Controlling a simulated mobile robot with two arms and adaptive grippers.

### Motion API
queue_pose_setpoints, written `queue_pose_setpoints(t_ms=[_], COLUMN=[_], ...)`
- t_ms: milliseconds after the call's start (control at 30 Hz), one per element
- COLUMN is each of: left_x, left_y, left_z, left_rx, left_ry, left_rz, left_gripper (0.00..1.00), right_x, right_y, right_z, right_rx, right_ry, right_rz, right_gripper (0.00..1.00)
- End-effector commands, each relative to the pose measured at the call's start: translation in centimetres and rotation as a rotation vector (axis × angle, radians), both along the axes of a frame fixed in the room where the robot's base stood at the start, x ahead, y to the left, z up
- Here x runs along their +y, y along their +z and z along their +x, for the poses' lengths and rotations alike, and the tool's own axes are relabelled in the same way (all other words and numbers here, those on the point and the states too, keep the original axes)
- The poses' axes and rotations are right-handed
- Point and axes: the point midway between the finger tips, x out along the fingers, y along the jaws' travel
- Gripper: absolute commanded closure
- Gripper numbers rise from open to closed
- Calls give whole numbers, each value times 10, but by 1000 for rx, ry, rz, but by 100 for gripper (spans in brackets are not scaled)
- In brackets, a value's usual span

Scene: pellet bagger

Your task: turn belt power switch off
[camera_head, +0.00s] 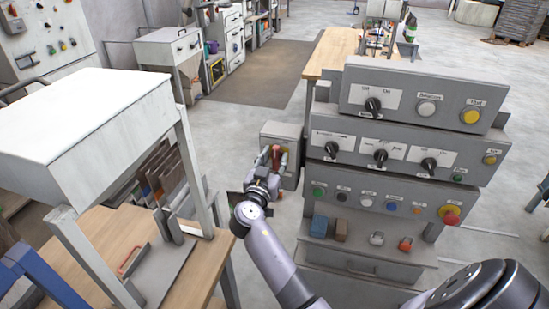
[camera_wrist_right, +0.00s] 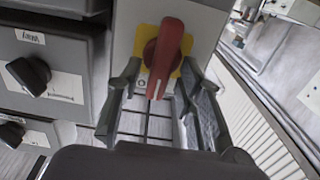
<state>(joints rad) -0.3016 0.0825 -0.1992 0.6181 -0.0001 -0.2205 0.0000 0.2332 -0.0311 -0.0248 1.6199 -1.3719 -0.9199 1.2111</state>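The red rotary handle of a switch (camera_wrist_right: 168,52) sits on a yellow plate on a grey box. Its white mark points down, tilted slightly left, in the right wrist view. An "O" label shows at the plate's lower left. In the head view the handle (camera_head: 276,154) is partly hidden by my right gripper (camera_head: 273,161). My right gripper's two fingers (camera_wrist_right: 161,85) are spread apart on either side of the handle's lower end, with visible gaps. I cannot tell whether either finger touches it. My left gripper is not in view.
A grey control console (camera_head: 400,165) with black knobs, buttons and a red emergency stop (camera_head: 451,215) stands close to the switch box (camera_head: 283,131) on the right. A wooden bench (camera_head: 110,235) with a white-topped frame (camera_head: 85,110) is at left.

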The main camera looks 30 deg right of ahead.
Motion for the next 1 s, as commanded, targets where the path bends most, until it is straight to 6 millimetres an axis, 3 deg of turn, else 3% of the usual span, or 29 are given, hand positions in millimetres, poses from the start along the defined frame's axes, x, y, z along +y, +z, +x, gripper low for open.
queue_pose_setpoints(t_ms=[467, 1000], left_x=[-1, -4], left_y=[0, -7], left_z=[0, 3], left_rx=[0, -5], left_ry=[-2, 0], left_rz=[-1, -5], left_gripper=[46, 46], right_x=[0, 0], right_y=[0, -1], right_z=[0, 1], right_rx=[0, 49], right_ry=[0, 0], right_rz=[0, -44], right_gripper=[100, 100])
